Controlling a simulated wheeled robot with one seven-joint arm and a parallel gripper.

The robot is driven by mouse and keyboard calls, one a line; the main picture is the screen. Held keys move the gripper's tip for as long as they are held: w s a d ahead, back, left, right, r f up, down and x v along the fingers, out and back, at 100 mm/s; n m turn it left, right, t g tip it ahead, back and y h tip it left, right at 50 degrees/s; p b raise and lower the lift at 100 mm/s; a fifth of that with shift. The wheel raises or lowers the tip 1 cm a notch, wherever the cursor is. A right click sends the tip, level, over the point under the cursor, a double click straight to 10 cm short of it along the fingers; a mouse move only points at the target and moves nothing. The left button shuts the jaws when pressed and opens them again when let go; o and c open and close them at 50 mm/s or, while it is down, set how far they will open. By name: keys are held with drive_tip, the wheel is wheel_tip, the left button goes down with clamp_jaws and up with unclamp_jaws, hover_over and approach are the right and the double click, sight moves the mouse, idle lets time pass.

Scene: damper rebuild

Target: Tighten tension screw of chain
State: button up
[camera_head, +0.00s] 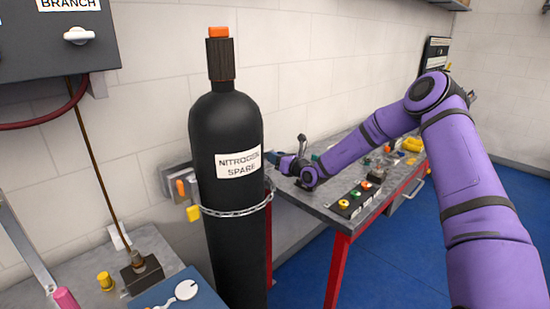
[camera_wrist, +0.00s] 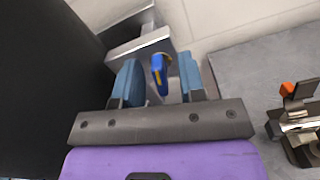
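A black nitrogen cylinder (camera_head: 228,130) labelled "NITROGEN SPARE" stands upright by the wall. A metal chain (camera_head: 235,212) wraps its front below the label. In the wrist view, a blue and yellow knob-like piece (camera_wrist: 159,74), which may be the tension screw, sits by a grey metal bracket (camera_wrist: 138,48). My gripper (camera_head: 274,158) is just right of the cylinder, its tips partly hidden behind it. In the wrist view, my fingers (camera_wrist: 160,82) are apart, one on each side of the blue piece with gaps visible. The dark cylinder (camera_wrist: 45,70) fills the left side.
A workbench (camera_head: 318,200) with red legs stands right of the cylinder, carrying a block with coloured knobs (camera_head: 354,199) and small parts. A wall plate with an orange handle (camera_head: 181,188) and a yellow tag (camera_head: 193,213) is left of the cylinder. Blue floor (camera_head: 400,250) is open.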

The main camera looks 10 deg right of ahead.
drive_tip(key=shift+w+a, duration=0.3)
drive_tip(key=shift+w, duration=0.15)
clamp_jaws()
